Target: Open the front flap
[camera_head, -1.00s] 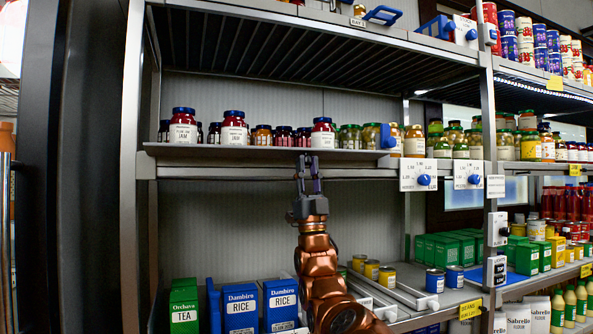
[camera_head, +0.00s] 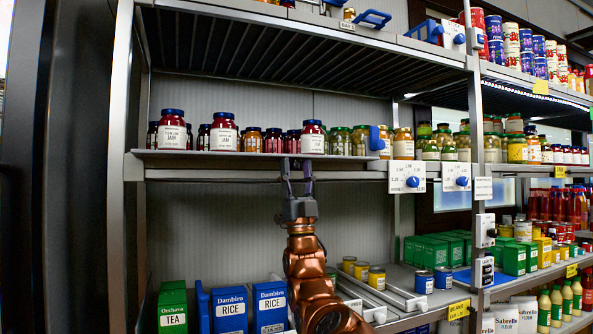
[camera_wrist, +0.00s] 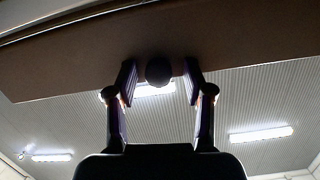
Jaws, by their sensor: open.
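A long flat panel (camera_head: 240,155), which I take for the front flap, lies nearly level along the front of the jar shelf and shows as a thin grey edge. In the wrist view its brown face (camera_wrist: 70,65) crosses the top of the picture, with a dark round knob (camera_wrist: 158,71) on it. My gripper (camera_head: 296,165) points up at the panel from below, and its fingertips meet the panel's edge in the picture. In the wrist view my gripper (camera_wrist: 158,80) is open, one finger on each side of the knob, with gaps showing. Any contact with the panel is unclear.
Jam jars (camera_head: 224,132) stand behind the panel's edge. White plates with blue dials (camera_head: 407,178) are to the right. A steel post (camera_head: 125,220) stands at left. Rice boxes (camera_head: 230,308) and cans (camera_head: 377,278) are on the lower shelf. The space beneath the panel is mostly free.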

